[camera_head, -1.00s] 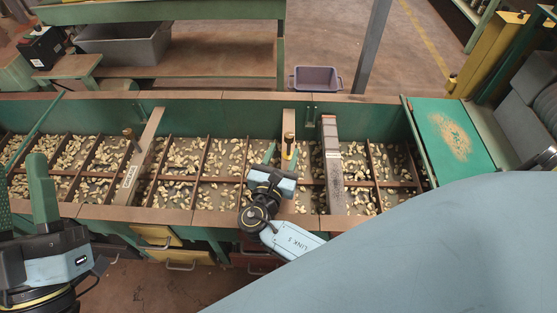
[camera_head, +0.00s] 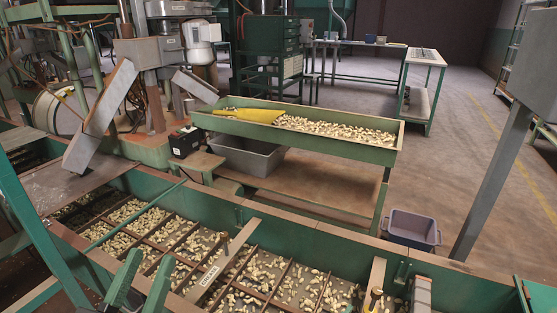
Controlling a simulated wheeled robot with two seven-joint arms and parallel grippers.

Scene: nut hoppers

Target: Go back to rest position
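My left gripper (camera_head: 150,256) is at the lower left of the head view, in front of the long green trough (camera_head: 300,240). Its two green fingers point up and stand apart, with nothing seen between them. A small green bit at the bottom edge, left of the right-hand knobbed divider (camera_head: 377,275), may be a fingertip of my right gripper; the rest of that gripper is out of frame. Nuts lie in the trough's compartments.
A green tray of nuts with a yellow scoop-like piece (camera_head: 250,115) stands behind the trough. A grey bin (camera_head: 248,155) is under it. A purple-grey crate (camera_head: 410,228) sits on the floor beside a grey post (camera_head: 495,175). Open floor lies at the right.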

